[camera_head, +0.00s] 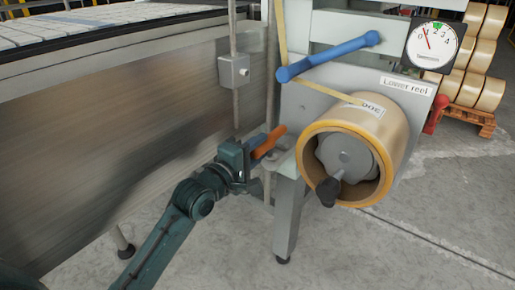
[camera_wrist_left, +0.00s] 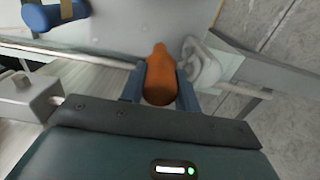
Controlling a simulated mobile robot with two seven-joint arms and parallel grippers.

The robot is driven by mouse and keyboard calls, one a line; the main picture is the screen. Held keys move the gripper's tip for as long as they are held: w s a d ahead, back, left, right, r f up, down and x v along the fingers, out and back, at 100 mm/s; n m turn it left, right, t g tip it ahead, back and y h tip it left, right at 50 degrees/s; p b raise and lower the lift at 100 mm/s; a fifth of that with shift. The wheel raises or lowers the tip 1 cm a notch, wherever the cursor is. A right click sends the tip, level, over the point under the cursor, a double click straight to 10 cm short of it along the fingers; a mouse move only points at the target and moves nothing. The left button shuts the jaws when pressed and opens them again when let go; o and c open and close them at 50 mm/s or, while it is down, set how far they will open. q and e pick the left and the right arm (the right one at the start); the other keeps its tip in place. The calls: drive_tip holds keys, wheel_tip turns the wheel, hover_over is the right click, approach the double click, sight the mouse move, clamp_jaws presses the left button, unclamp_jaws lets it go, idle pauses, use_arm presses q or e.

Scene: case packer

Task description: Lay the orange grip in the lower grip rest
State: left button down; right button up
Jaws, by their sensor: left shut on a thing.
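The orange grip (camera_head: 269,142) is held in my left gripper (camera_head: 250,158), beside the machine's grey leg. In the left wrist view the orange grip (camera_wrist_left: 160,78) sits between the two blue-grey fingers of my left gripper (camera_wrist_left: 160,85), which are shut on it. A pale grey curved piece (camera_head: 284,160) lies just right of the grip, perhaps the lower grip rest; it also shows right of the fingers in the left wrist view (camera_wrist_left: 201,64). I cannot tell whether the grip touches it. My right gripper is not in view.
The lower reel (camera_head: 347,160) of tape, with a black knob (camera_head: 327,192), stands close on the right. A blue bar (camera_head: 328,56) is above. A grey box (camera_head: 234,71) on a thin rod is behind my gripper. A conveyor side panel (camera_head: 110,130) fills the left.

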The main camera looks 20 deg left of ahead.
use_arm(q)
drive_tip(key=shift+f, duration=0.15)
drive_tip(key=shift+s+a+f+b, duration=0.15)
drive_tip(key=shift+f+b, duration=0.15)
drive_tip(key=shift+f, duration=0.3)
drive_tip(key=shift+s+d+f+b, duration=0.15)
drive_tip(key=shift+f+b, duration=0.1)
drive_tip(key=shift+f, duration=0.3)
drive_tip(key=shift+a, duration=0.1)
unclamp_jaws()
drive_tip(key=shift+f, duration=0.1)
idle(0.7)
drive_tip(key=shift+s, duration=0.1)
drive_tip(key=p+v, duration=0.4)
drive_tip(key=v, duration=0.5)
drive_tip(key=shift+s+a, duration=0.15)
drive_tip(key=shift+s, duration=0.2)
idle(0.5)
